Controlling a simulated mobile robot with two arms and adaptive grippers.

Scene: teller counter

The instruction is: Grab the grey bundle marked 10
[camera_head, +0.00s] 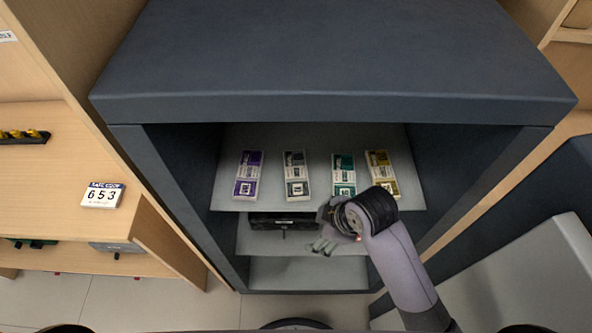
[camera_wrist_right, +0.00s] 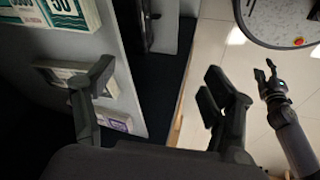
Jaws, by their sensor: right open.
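The grey bundle (camera_head: 296,175) lies on the upper shelf of an open dark cabinet, second from the left in the head view. Its number is too small to read. My right gripper (camera_head: 323,244) is open and empty, in front of the shelf edge, lower and slightly right of the grey bundle. In the right wrist view its two fingers (camera_wrist_right: 157,100) stand wide apart. A grey-banded bundle (camera_wrist_right: 58,72) shows there partly behind the left finger. My left gripper (camera_wrist_right: 267,75) appears small at the right of that view; its opening is unclear.
A purple bundle (camera_head: 248,174) lies left of the grey one; a green bundle (camera_head: 343,174) and a yellow bundle (camera_head: 381,173) lie right. The cabinet's top (camera_head: 330,105) overhangs the shelf and its side walls flank it. A dark box (camera_head: 283,221) sits below.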

